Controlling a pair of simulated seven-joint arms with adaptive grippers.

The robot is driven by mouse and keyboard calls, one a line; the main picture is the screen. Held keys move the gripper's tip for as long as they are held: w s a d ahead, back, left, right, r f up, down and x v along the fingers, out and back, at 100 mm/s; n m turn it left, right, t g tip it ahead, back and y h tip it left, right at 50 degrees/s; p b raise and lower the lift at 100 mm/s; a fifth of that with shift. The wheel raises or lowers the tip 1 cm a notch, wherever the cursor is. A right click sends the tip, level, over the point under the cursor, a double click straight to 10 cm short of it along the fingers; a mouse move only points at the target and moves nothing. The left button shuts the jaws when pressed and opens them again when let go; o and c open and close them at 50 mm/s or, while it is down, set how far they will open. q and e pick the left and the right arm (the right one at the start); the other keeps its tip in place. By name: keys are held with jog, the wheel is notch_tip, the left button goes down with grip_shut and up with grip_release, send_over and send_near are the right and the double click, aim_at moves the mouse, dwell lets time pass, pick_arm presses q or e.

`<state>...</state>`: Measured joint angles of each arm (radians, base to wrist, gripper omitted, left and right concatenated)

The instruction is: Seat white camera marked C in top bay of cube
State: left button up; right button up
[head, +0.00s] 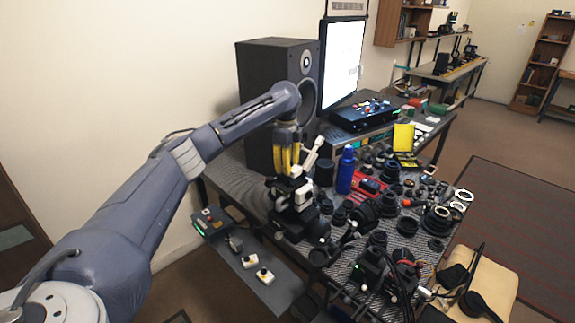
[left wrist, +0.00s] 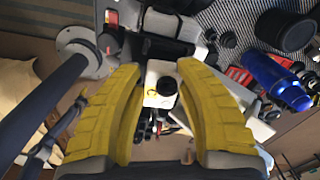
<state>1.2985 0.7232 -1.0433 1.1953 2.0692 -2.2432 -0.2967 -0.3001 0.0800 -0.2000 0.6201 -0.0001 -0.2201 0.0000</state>
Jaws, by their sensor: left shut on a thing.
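My left gripper (head: 287,170) has yellow fingers and points down over a black-and-white upright assembly (head: 294,216) at the table's left edge. In the left wrist view, the gripper (left wrist: 160,72) is shut on a small white camera (left wrist: 152,98) with a round black lens facing up. Its letter cannot be read. In the head view I cannot separate the held camera from the white parts under the fingers. I cannot tell for sure which part is the cube or its top bay, nor whether the camera touches it. My right gripper is not in view.
Two more white camera-like blocks (head: 250,261) (head: 265,276) sit on a low grey shelf (head: 281,293). A blue bottle (head: 345,172) stands right of the gripper. A black speaker (head: 262,75) rises behind. Many dark lens parts crowd the table's right side.

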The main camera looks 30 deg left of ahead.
pick_arm(q)
jog(key=shift+f, duration=0.95)
dwell(0.4)
jog(key=o, duration=1.4)
jog(key=shift+s, duration=0.1)
jog(key=shift+c, duration=0.2)
